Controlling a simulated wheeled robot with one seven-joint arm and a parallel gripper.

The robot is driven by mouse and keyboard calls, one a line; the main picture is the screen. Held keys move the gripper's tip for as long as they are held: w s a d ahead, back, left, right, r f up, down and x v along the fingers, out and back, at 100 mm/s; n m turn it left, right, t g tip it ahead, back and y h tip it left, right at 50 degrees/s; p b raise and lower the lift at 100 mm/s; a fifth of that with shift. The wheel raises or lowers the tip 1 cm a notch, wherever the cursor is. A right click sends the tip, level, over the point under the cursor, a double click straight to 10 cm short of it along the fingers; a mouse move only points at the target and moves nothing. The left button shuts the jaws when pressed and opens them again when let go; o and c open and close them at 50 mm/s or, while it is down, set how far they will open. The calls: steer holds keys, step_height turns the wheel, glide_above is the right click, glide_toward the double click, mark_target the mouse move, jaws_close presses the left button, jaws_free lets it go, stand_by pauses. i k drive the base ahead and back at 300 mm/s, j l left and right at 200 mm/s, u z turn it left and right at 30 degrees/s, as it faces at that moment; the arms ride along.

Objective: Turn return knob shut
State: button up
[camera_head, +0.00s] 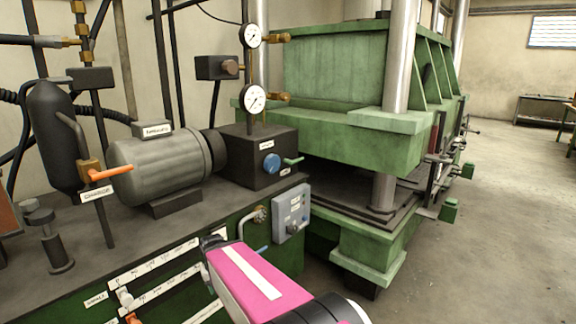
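A round blue knob (272,164) sits on the front of the dark block beside the motor, under a small label I cannot read. I cannot tell from the labels which one is the return knob. My gripper (207,243) is at the end of my pink and black arm, in front of the green tank face. It is below and left of the blue knob and appears apart from it. Its fingers are mostly hidden, so their opening does not show.
A grey control box (291,212) hangs on the tank front. A motor (160,165), an orange lever (110,173) and two gauges (253,99) stand above. White and orange knobs (124,297) are at lower left. A green press (345,135) stands behind; open floor (480,240) lies right.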

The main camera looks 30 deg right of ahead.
mark_target(272, 163)
steer(key=k+l+z, duration=0.1)
steer(key=z, duration=0.7)
